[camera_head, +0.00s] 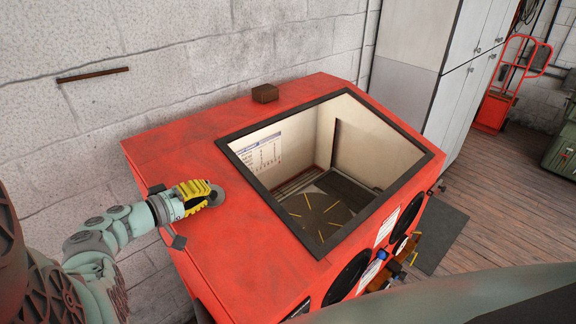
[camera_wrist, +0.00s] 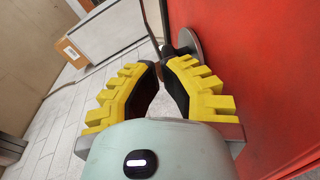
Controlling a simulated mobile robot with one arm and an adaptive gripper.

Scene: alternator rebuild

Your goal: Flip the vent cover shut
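A round grey disc, which looks like the vent cover (camera_head: 217,196), is at the left part of the red cabinet's top. In the wrist view the disc (camera_wrist: 188,42) lies close to the red panel, just beyond my fingertips. My gripper (camera_head: 209,192) has yellow ribbed fingers and reaches in from the left. In the wrist view its fingers (camera_wrist: 160,62) converge, with the tips almost together and nothing clearly held between them. A dark piece stands right at the tips beside the disc. Whether they touch is unclear. The opening under the disc is hidden.
The red cabinet (camera_head: 150,150) has a large dark-framed window (camera_head: 285,222) right of my gripper. A small brown block (camera_head: 265,93) sits on its back edge. A cardboard box (camera_wrist: 70,50) shows at the wrist view's upper left. A brick wall (camera_head: 160,50) stands behind.

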